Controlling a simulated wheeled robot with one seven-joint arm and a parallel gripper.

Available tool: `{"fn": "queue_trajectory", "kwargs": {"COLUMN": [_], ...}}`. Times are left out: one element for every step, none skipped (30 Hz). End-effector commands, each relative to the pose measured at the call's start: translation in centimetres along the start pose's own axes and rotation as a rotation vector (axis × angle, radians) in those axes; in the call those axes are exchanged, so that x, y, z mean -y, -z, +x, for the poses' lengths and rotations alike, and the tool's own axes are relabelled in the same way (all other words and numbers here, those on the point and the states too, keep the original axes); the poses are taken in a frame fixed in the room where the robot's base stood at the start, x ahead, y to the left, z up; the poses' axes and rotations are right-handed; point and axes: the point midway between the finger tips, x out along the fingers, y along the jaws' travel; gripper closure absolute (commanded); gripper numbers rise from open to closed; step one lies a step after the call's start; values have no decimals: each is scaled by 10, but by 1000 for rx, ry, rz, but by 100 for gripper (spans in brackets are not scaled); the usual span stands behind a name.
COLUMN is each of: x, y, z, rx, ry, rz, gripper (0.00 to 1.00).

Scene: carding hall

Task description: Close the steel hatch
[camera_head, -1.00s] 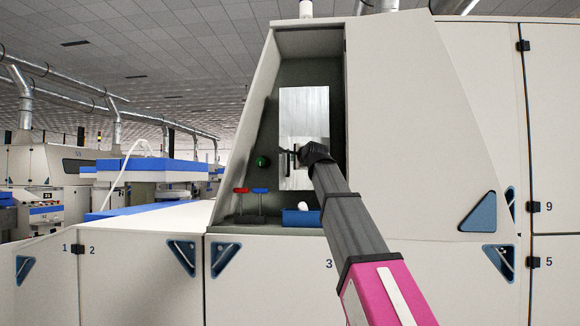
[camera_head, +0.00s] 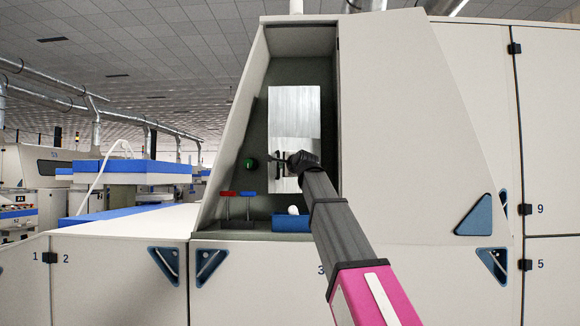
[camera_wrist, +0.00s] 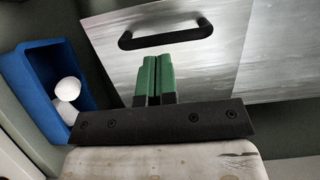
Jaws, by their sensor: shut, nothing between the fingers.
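The steel hatch (camera_head: 307,145) is a smooth, pale metal door low on a tall brushed steel panel (camera_head: 295,105) inside the machine's recess. In the wrist view the hatch (camera_wrist: 120,55) bears a black bar handle (camera_wrist: 165,33). Its edge overlaps the streaked steel beside it; how far it stands open I cannot tell. My gripper (camera_wrist: 153,78) has green fingers, shut together and empty, pointing at the hatch face just below the handle. Whether the fingertips touch the hatch I cannot tell. In the head view my dark wrist covers part of the hatch.
A blue bin (camera_wrist: 45,95) holding white round things stands left of my gripper in the wrist view. A red-topped lever (camera_head: 228,195), a blue-topped lever (camera_head: 250,195) and a green knob (camera_head: 251,164) sit left of the hatch. The recess's side walls bound the space.

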Motion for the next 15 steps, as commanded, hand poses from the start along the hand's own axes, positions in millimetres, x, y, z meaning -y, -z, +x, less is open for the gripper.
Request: {"fn": "queue_trajectory", "kwargs": {"x": [1, 1, 1, 1, 1, 1, 1, 1, 1, 0, 0, 0, 0, 0, 0], "y": [0, 0, 0, 0, 0, 0, 0, 0, 0, 0, 0, 0, 0, 0, 0], "z": [11, 15, 20, 22, 25, 28, 30, 32, 33, 34, 34, 35, 35, 35, 35], "rx": [0, 0, 0, 0, 0, 0, 0, 0, 0, 0, 0, 0, 0, 0, 0], "ry": [-1, -1, -1, -1, -1, 0, 0, 0, 0, 0, 0, 0, 0, 0, 0], "rz": [0, 0, 0, 0, 0, 0, 0, 0, 0, 0, 0, 0, 0, 0, 0], "gripper": [100, 100, 100, 100, 100, 100, 100, 100, 100, 100, 100, 100, 100, 100, 100]}}
